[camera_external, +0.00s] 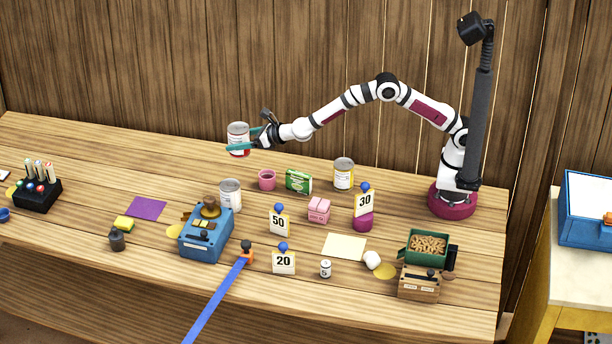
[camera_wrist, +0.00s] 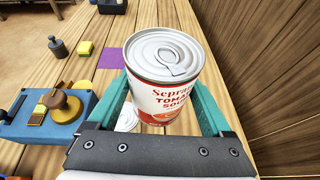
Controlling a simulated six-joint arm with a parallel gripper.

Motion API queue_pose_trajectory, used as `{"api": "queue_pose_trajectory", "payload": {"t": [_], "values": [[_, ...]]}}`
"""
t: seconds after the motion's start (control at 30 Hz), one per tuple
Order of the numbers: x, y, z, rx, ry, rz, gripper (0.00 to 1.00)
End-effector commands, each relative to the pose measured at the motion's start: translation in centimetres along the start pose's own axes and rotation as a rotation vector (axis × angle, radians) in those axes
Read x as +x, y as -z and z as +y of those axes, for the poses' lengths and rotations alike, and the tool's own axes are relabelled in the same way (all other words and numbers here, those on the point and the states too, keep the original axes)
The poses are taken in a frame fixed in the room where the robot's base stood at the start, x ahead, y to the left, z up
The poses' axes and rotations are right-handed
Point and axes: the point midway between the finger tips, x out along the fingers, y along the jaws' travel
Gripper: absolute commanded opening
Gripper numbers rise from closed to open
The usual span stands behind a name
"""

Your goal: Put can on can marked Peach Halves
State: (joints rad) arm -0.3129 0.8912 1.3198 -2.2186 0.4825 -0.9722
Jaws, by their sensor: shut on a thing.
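My gripper (camera_external: 245,140) is shut on a red and white soup can (camera_external: 238,134), held upright in the air over the back left of the table. In the wrist view the soup can (camera_wrist: 165,85) sits between the teal fingers, pull-tab lid up, with "Tomato Soup" on its label. A pale can (camera_external: 230,195) stands on the table, below the held can in the picture. In the wrist view it is mostly hidden behind the held can. A can with a yellow and white label (camera_external: 343,174) stands farther right. Neither standing can's label is readable, so I cannot tell which says Peach Halves.
A pink mug (camera_external: 267,180) and a green box (camera_external: 299,181) stand between the standing cans. A blue scale-like box (camera_external: 206,238) is just in front of the pale can. Number cards, including 50 (camera_external: 279,221), stand in front. The back left tabletop is clear.

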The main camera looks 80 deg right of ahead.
Motion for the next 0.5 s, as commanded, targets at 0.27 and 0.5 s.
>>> {"api": "queue_pose_trajectory", "payload": {"t": [0.27,0.5], "values": [[2.6,3.0,6.2,0.002,0.001,-0.002,0.04],[4.2,6.7,6.6,0.000,0.002,0.000,0.04]]}}
